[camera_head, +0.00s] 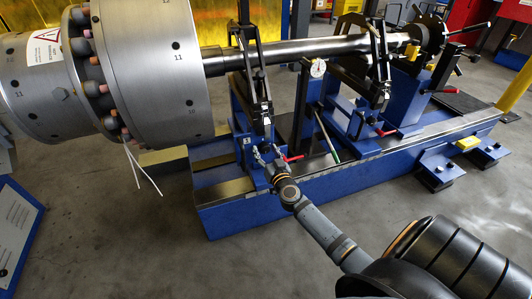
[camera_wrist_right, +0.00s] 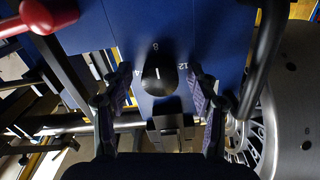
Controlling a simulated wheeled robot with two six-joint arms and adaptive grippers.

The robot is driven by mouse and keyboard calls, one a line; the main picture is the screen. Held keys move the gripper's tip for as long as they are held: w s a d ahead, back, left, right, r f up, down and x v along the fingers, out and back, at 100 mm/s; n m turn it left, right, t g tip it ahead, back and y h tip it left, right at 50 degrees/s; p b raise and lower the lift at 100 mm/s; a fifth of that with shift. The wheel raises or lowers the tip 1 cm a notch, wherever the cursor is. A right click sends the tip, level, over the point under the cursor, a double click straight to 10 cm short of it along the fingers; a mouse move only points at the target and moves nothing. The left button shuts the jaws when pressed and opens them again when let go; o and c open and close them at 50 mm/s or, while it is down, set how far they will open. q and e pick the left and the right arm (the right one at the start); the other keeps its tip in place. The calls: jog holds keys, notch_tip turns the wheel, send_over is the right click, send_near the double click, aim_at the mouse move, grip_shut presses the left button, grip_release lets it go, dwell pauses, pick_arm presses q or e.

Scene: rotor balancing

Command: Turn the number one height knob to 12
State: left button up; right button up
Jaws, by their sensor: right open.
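The height knob (camera_wrist_right: 158,80) is black with a white pointer line. In the right wrist view it sits on a blue panel (camera_wrist_right: 205,30), with 4 to its left, 8 above it and 12 to its right. The line points up toward the 8. My right gripper (camera_wrist_right: 159,92) is open, with one finger on each side of the knob and visible gaps between. In the head view my right gripper (camera_head: 266,158) is at the front of the blue support pedestal and hides the knob there. My left gripper is not in view.
A red-tipped lever (camera_head: 292,158) is just right of the gripper; its red grip also shows in the right wrist view (camera_wrist_right: 48,14). A black bar (camera_wrist_right: 264,55) runs close on the other side. The large steel rotor (camera_head: 150,60) overhangs at left. Grey floor is open in front.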

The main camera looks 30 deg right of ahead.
jog(key=shift+c, duration=0.4)
jog(key=c, duration=1.1)
